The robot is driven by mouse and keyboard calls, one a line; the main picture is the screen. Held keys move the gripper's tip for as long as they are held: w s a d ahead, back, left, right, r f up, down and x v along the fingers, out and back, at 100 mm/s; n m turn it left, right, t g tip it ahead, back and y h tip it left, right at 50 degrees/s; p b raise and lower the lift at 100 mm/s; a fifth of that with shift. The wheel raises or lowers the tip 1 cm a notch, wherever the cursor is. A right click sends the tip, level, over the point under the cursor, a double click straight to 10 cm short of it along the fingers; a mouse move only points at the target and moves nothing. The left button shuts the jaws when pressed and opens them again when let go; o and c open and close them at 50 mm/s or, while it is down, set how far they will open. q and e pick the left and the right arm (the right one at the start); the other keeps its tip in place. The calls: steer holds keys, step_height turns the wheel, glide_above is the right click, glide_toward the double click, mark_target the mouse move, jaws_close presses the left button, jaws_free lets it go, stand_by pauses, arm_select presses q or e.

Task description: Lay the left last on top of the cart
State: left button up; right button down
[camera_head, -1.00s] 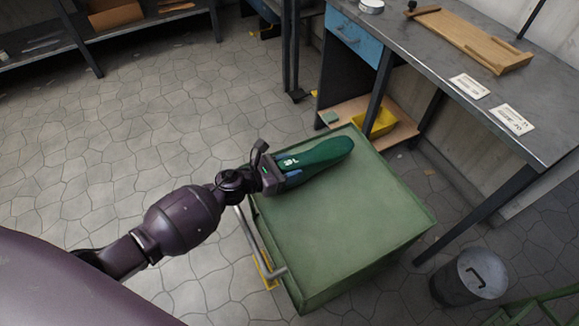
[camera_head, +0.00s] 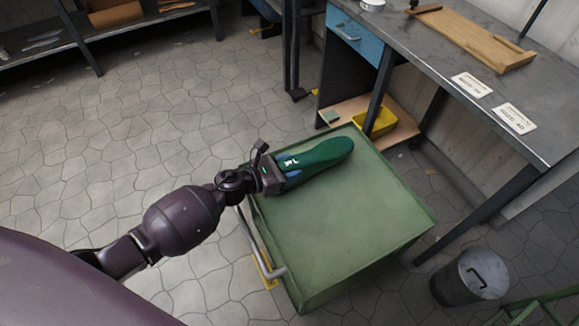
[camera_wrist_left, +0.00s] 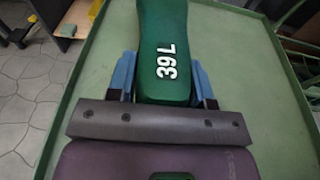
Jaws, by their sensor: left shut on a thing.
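The left last (camera_head: 318,157) is a dark green foot form with white lettering. In the left wrist view the last (camera_wrist_left: 163,40) reads "39 L". My left gripper (camera_head: 284,178) is shut on its near end, with a blue finger on each side, as the left wrist view of the gripper (camera_wrist_left: 164,85) shows. The last is over the far left part of the green cart's top (camera_head: 340,230). I cannot tell whether it touches the top. The cart's top (camera_wrist_left: 250,60) also lies below it in the wrist view. My right gripper is not in view.
The rest of the cart top is bare. A grey workbench (camera_head: 450,80) with a wooden board (camera_head: 470,38) and two white cards stands at the right. A yellow bin (camera_head: 376,121) is on its lower shelf. A metal bucket (camera_head: 468,278) stands on the floor.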

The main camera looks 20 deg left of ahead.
arm_select(q)
steer(key=o, duration=1)
steer(key=shift+c, duration=0.2)
steer(key=shift+f, duration=0.1)
